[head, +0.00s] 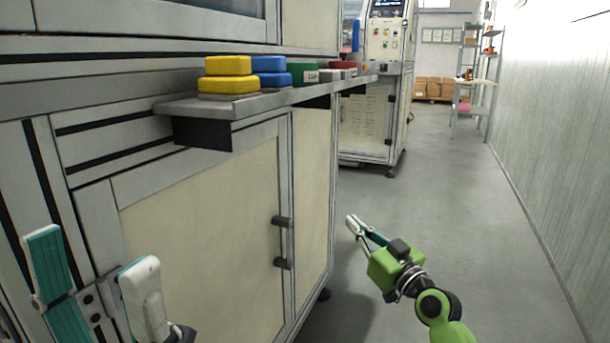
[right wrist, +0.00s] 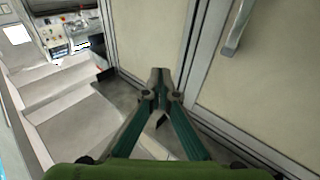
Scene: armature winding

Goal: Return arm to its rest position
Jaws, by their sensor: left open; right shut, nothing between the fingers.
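My right arm is green and comes in from the bottom right of the head view. Its gripper (head: 352,224) is shut and empty, hanging over the grey floor to the right of the cabinet. In the right wrist view the same gripper (right wrist: 160,75) has its fingertips together, with the cabinet doors behind it. My left gripper (head: 100,275) is at the bottom left of the head view, with its two fingers wide apart and nothing between them. It is in front of the lower cabinet panel.
A machine cabinet (head: 215,225) with door handles (head: 282,221) fills the left side. Its shelf (head: 240,108) holds yellow (head: 228,86), blue, green and red blocks. A second machine (head: 365,125) stands further back. The floor (head: 450,220) is clear up to the right wall (head: 550,130).

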